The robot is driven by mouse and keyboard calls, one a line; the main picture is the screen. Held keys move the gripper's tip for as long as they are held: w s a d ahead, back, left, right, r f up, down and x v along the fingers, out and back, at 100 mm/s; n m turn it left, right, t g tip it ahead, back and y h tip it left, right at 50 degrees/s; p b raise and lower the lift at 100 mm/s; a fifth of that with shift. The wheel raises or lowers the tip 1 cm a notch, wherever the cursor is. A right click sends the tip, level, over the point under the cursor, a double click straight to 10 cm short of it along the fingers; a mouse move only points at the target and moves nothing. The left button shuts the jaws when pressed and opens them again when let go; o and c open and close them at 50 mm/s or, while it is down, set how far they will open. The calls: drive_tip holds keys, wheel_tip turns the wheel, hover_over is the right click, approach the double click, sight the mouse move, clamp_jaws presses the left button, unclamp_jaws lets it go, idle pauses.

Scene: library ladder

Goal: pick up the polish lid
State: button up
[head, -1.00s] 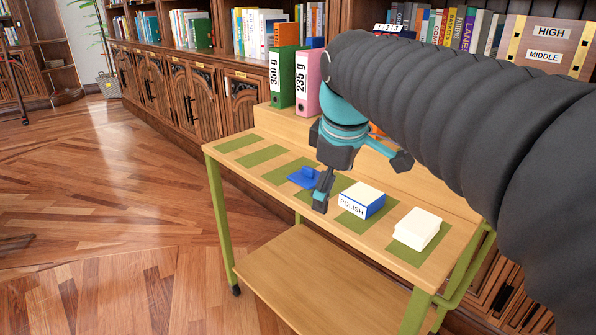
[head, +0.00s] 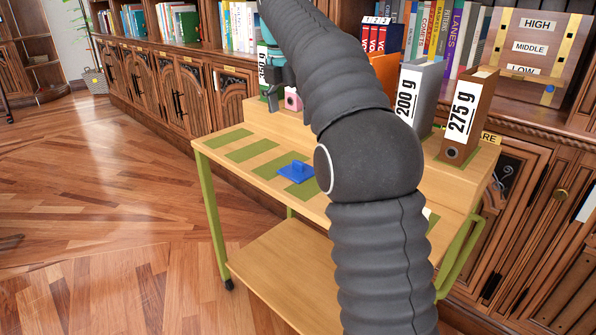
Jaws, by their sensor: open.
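The polish lid (head: 297,173), a flat blue plate with a small raised grip, lies on a green strip of the cart top, left of my arm. The box marked POLISH, seen earlier, is hidden behind my arm now. My gripper (head: 273,96) is partly in view at the top, in front of the binders on the cart's raised back ledge. It is open, well above and behind the lid and apart from it. My arm covers part of it.
The wooden cart (head: 222,170) has green strips and green legs. A grey binder (head: 417,95) and a brown binder (head: 466,112) stand on its ledge at right; a pink binder (head: 293,100) is partly hidden. Bookshelves line the back. The floor at left is clear.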

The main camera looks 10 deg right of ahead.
sight(298, 162)
drive_tip(key=f, duration=0.2)
drive_tip(key=f+b, duration=0.1)
drive_tip(key=f, duration=0.2)
drive_tip(key=d+f+b, duration=0.1)
drive_tip(key=f, duration=0.2)
drive_tip(key=shift+w, duration=0.25)
drive_tip(key=shift+d+f+b, duration=0.25)
drive_tip(key=shift+f+b, duration=0.2)
drive_tip(key=shift+f, duration=0.85)
drive_tip(key=shift+d+f+b, duration=0.2)
drive_tip(key=shift+f+b, duration=0.25)
drive_tip(key=shift+f, duration=0.8)
drive_tip(key=c, duration=1.6)
drive_tip(key=shift+c, duration=0.4)
drive_tip(key=shift+f, duration=0.15)
